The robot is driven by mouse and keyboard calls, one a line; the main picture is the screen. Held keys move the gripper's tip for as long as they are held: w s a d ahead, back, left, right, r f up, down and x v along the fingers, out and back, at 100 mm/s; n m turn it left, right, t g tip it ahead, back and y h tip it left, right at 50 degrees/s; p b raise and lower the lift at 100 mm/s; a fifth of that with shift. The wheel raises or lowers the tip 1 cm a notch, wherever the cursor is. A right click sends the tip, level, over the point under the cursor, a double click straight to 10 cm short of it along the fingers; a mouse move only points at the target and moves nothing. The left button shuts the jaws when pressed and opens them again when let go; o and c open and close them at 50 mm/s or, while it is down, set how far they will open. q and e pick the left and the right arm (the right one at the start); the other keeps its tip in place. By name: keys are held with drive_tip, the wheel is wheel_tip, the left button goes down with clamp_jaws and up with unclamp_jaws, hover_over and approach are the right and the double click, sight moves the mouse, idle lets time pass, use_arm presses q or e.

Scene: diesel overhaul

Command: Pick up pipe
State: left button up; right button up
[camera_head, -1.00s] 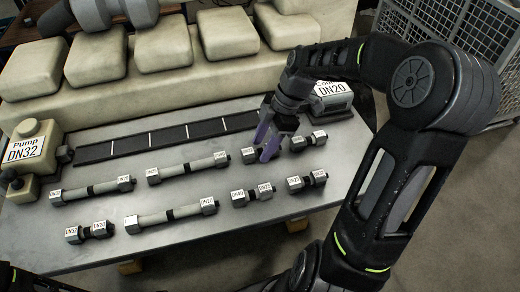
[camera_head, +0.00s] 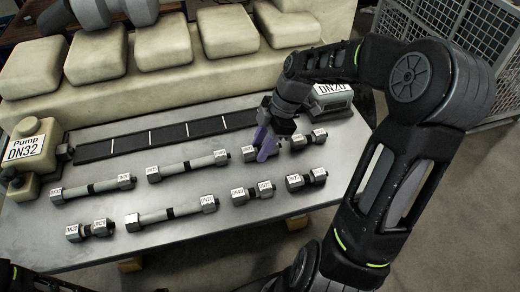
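Three long pipes with hex ends lie on the grey table: one at the back (camera_head: 187,166), one at the left (camera_head: 92,189) and one at the front (camera_head: 171,213). Several short labelled pipe pieces lie there too, at the front left (camera_head: 90,230), front middle (camera_head: 252,193), right (camera_head: 306,179) and back right (camera_head: 308,139). My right gripper (camera_head: 265,147), with purple fingers, points down at another short piece (camera_head: 252,158) and partly hides it. The finger gap is too small to judge, and the piece still appears to lie on the table. My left gripper is out of view.
A pump block labelled DN32 (camera_head: 30,158) stands at the left, and a DN20 block (camera_head: 331,100) at the back right. A dark strip with white marks (camera_head: 130,146) lies behind the pipes. Beige engine blocks (camera_head: 163,50) rise behind. A wire cage (camera_head: 460,55) stands at the right.

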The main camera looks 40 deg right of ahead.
sight(260, 148)
clamp_jaws()
drive_tip(key=shift+r, duration=0.1)
idle(0.3)
wheel_tip(260, 148, up, 10)
drive_tip(key=b, duration=0.1)
idle(0.4)
drive_tip(key=shift+a, duration=0.1)
idle(0.4)
